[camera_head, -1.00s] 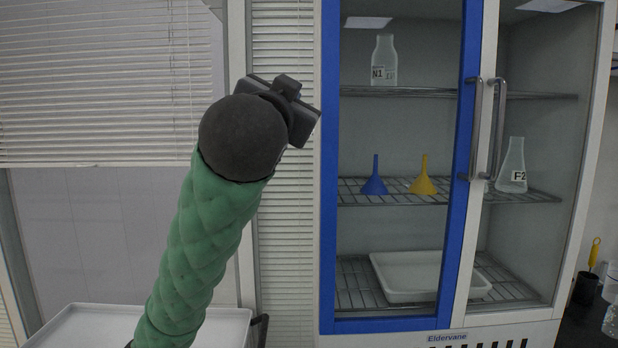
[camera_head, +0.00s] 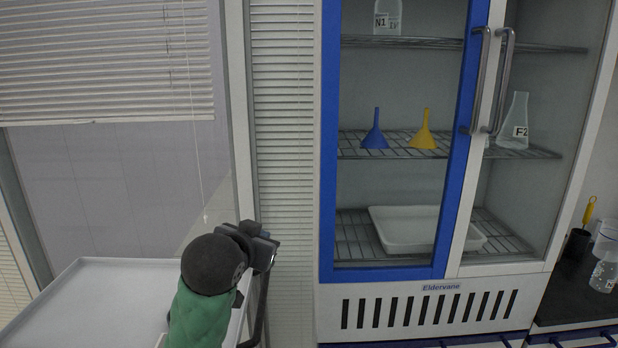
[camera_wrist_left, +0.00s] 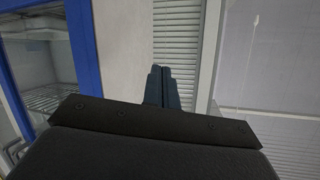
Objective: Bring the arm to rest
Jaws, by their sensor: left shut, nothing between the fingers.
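My left arm comes up from the bottom of the head view, with a green padded sleeve and a dark round wrist. My left gripper (camera_head: 264,250) is at its end, low in front of the white wall and blind, left of the cabinet. In the left wrist view its fingers (camera_wrist_left: 163,88) are together, with nothing seen between them. They point toward the wall strip and blind. My right gripper is not in view.
A blue-framed glass cabinet (camera_head: 327,150) stands right of the gripper, holding a blue funnel (camera_head: 374,135), a yellow funnel (camera_head: 424,135), flasks and a white tray (camera_head: 395,243). A white-topped cart (camera_head: 95,300) is at lower left. A dark counter (camera_head: 575,308) is at right.

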